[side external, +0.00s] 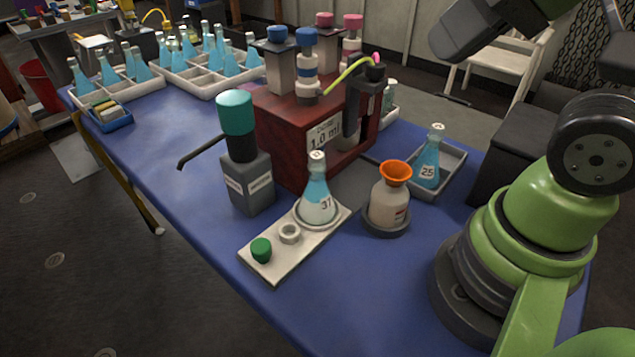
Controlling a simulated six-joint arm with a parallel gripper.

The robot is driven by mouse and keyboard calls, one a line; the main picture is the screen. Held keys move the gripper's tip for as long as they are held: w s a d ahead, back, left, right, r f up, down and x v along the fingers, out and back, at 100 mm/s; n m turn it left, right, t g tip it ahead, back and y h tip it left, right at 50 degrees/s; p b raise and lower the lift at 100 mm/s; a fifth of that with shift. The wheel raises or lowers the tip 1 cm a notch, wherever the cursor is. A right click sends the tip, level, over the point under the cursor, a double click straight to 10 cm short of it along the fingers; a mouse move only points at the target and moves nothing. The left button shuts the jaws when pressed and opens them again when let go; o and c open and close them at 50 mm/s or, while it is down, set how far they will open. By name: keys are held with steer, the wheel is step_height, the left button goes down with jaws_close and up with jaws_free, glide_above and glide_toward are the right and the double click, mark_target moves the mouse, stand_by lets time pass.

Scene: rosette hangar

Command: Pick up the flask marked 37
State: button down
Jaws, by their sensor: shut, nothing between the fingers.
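The flask marked 37 (317,200) stands upright at the back end of a pale tray (272,267), inside a ring. My gripper (449,42) shows as a dark blocky end at the top right, partly cut off by the frame. It is shut and empty, high above the table and well apart from the flask.
A grey bottle (249,181) with a green cap and side spout stands close left of the flask. A red dispenser box (290,130) stands behind. An orange-funnelled bottle (388,203) and flask 25 (427,163) are right. The tray also holds a green cap (261,250).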

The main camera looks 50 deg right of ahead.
stand_by(0.3)
steer(key=c, duration=0.7)
jaws_free()
steer(key=n+g+h, duration=0.3)
steer(key=n+h, duration=0.1)
steer(key=n, duration=3)
glide_toward(318, 169)
steer(key=w+d+f, duration=0.1)
steer(key=f, duration=0.1)
steer(key=shift+w+d+f, duration=0.1)
steer(key=shift+w+f, duration=0.15)
steer(key=shift+w, duration=0.1)
steer(key=shift+x, duration=4.5)
